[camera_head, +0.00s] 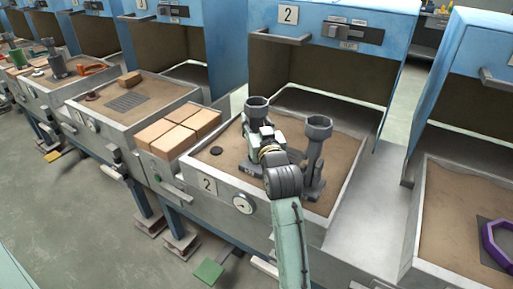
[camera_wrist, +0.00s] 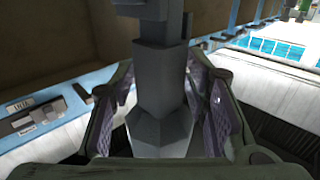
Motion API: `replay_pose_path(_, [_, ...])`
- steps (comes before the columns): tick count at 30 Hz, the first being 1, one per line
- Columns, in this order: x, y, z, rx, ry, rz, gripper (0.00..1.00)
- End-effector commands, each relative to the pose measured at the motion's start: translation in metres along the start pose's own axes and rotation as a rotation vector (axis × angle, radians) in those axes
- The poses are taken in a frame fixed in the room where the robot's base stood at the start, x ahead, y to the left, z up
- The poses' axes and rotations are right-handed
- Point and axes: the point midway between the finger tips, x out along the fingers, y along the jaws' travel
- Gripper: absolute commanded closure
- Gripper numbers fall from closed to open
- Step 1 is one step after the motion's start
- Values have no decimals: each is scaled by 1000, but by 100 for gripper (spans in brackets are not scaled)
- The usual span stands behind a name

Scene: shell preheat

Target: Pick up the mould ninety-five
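Two grey moulds with cup-shaped tops stand upright in the sand of the tray marked 2. The left mould (camera_head: 256,110) is partly hidden by my gripper (camera_head: 262,140), which is up against it. The right mould (camera_head: 317,145) stands apart, just right of my arm. No number is readable on either, so I cannot tell which is ninety-five. In the wrist view, a grey mould (camera_wrist: 162,100) lies between the two fingers of my gripper (camera_wrist: 163,85), with a purple pad on each side. Whether the pads press on it is unclear.
The sand tray (camera_head: 225,185) has raised walls, with furnace 2 (camera_head: 330,45) open behind it. A small dark disc (camera_head: 216,151) lies on the sand at left. Tan bricks (camera_head: 173,138) sit on the left ledge. A purple ring (camera_head: 495,245) lies in the right-hand tray.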

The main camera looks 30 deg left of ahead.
Motion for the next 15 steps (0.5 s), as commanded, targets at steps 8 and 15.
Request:
replay_pose_path(8, [0, 0, 0, 0, 0, 0, 79])
replay_pose_path(15, [0, 0, 0, 0, 0, 0, 95])
